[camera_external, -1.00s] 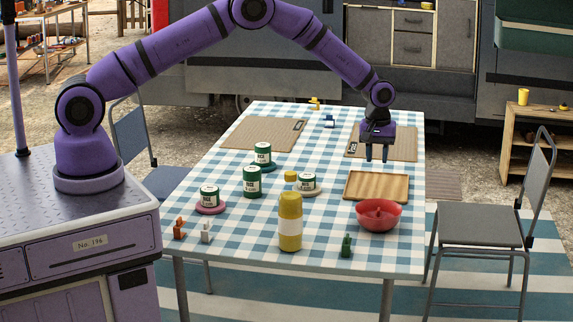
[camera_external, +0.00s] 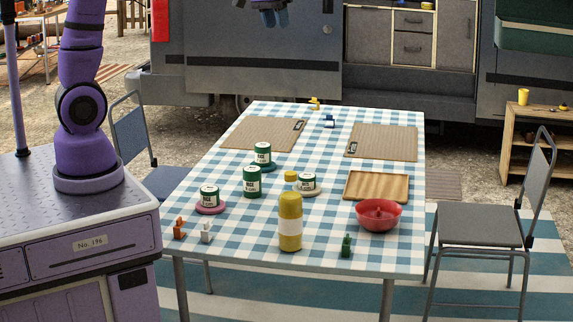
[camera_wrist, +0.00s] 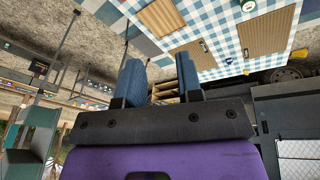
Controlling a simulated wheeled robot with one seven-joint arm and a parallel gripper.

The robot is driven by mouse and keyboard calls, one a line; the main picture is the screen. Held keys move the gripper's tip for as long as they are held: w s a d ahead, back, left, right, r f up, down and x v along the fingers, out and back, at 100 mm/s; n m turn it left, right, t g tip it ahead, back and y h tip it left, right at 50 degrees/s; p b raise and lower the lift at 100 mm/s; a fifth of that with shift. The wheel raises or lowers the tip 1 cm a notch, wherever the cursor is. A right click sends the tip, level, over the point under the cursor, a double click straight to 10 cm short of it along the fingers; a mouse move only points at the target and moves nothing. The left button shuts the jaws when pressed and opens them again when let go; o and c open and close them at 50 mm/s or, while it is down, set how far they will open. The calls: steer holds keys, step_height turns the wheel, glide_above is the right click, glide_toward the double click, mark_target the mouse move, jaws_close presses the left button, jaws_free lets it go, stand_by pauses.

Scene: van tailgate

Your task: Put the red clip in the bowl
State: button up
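The red bowl (camera_external: 363,223) stands on the near right part of the checked table. A small red shape (camera_external: 378,210) shows inside it; it looks like the red clip, but red on red makes it hard to be sure. An orange clip (camera_external: 179,228) stands at the near left corner of the table. My gripper (camera_external: 270,18) is high above and beyond the table's far edge, at the top of the external view. In the wrist view its two blue fingers (camera_wrist: 160,82) are apart with nothing between them.
Several green-white tins (camera_external: 252,181), a yellow bottle (camera_external: 290,235), a white clip (camera_external: 206,232), and a green clip (camera_external: 346,246) stand on the checked table (camera_external: 330,262). A wooden tray (camera_external: 376,186) lies behind the bowl. Blue (camera_external: 329,121) and yellow (camera_external: 314,104) clips are at the far end.

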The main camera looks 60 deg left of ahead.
steer(key=s+a+r+m+t, duration=0.1)
steer(key=s+a+r, duration=0.1)
steer(key=s, duration=0.6)
steer(key=s+a+r+m, duration=0.1)
steer(key=s+a+r, duration=0.2)
steer(key=s, duration=0.5)
steer(key=s+a+f+m, duration=0.1)
steer(key=s+f, duration=0.1)
steer(key=s, duration=0.5)
steer(key=s+a+f+m+t, duration=0.1)
steer(key=s, duration=0.7)
steer(key=shift+s+a+f, duration=0.2)
steer(key=shift+a+f, duration=0.05)
steer(key=shift+f, duration=0.1)
